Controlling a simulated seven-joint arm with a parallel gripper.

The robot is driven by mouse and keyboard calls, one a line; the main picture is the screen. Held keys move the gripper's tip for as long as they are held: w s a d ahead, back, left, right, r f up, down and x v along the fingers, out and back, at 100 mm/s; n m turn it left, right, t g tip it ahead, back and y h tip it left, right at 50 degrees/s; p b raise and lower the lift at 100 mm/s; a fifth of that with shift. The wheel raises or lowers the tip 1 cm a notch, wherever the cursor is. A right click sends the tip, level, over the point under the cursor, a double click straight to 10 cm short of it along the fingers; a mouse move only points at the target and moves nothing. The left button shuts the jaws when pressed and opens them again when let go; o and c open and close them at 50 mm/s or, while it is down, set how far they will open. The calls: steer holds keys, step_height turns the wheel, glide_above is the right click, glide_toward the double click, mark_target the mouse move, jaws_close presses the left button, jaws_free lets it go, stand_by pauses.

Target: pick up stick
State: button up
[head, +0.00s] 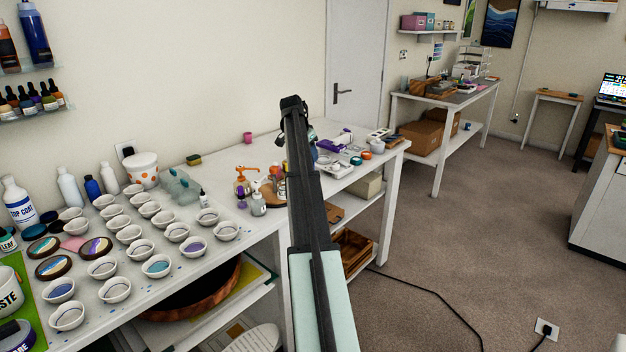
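I cannot make out a stick in the head view; it may be hidden or too small to tell. My arm rises through the middle of the picture and covers part of the white worktable (230,262). Many small white cups (157,266) stand in rows on the left part of the table, some with blue or purple resin. Pump bottles (242,186) and a round brown board (271,197) are near the arm.
White, blue and TOP COAT bottles (20,203), a spotted tub (142,168) and round coloured pieces (95,248) crowd the table's left. Small items lie right of my arm. A second table (445,96) stands farther back. Carpet (450,235) is open at right, crossed by a black cable.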

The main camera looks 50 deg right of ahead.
steer(key=shift+x, duration=2.6)
steer(key=shift+s+d, duration=0.1)
steer(key=shift+s, duration=0.05)
jaws_close()
